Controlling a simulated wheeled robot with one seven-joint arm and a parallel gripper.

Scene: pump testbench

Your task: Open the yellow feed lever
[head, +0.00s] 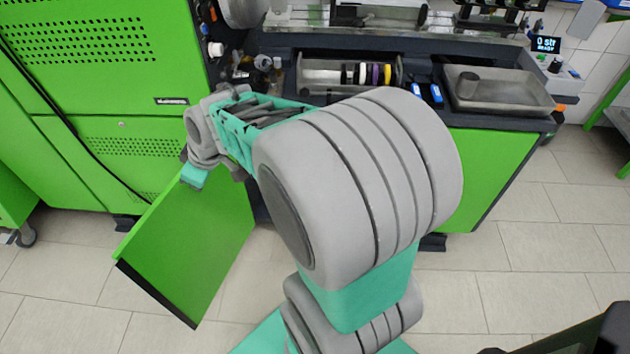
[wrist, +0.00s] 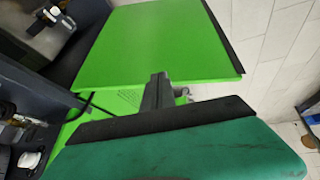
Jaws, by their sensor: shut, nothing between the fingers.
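I cannot make out the yellow feed lever in either view. My gripper shows in the wrist view (wrist: 158,82) as dark grey fingers held together, with nothing visible between them. They stand in front of a green door panel (wrist: 140,40); I cannot tell if they touch it. In the head view the same end of my arm is at the left, above the open green door (head: 190,250), and its fingertips are not clear there. My arm hides much of the cabinet front and the space behind the door.
Green perforated cabinets (head: 85,40) stand at the left. The bench holds a tray of dark, white, purple and yellow rings (head: 370,74), a metal tray (head: 505,95) and a small display (head: 546,44).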

